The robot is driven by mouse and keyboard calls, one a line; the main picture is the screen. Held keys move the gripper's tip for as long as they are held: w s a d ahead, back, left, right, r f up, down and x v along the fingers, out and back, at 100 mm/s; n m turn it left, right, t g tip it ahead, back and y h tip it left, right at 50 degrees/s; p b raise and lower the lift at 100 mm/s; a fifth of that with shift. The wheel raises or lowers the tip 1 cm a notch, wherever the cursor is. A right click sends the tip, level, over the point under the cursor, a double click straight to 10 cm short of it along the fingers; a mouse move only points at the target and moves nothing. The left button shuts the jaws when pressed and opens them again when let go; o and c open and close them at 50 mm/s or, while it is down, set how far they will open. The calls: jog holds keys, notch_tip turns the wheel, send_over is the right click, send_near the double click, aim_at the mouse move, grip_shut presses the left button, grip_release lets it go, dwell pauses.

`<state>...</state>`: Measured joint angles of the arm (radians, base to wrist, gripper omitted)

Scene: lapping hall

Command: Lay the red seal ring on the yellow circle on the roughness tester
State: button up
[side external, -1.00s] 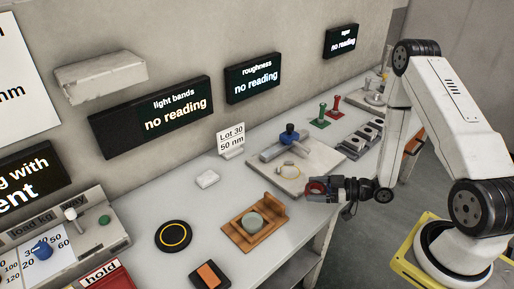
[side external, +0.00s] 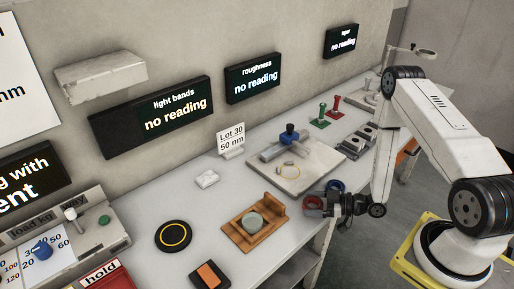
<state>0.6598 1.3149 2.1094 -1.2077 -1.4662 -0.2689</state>
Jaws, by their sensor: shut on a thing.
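The red seal ring (side external: 313,203) is at the tip of my gripper (side external: 318,206), at the front edge of the bench. My gripper is shut on it and hides part of it. Whether the ring touches the bench is too small to tell.
A blue ring (side external: 335,186) lies just behind my gripper. A wooden holder with a grey disc (side external: 270,229) stands to the left. Grey blocks (side external: 354,145) and green and red stamps (side external: 321,121) stand farther back. The bench between the holder and the black disc (side external: 173,236) is clear.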

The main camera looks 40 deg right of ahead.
jog(key=shift+f, duration=0.85)
jog(key=shift+f, duration=0.1)
jog(key=o, duration=1)
jog(key=shift+f, duration=0.1)
jog(key=shift+v, duration=3.9)
jog(key=shift+a, duration=0.1)
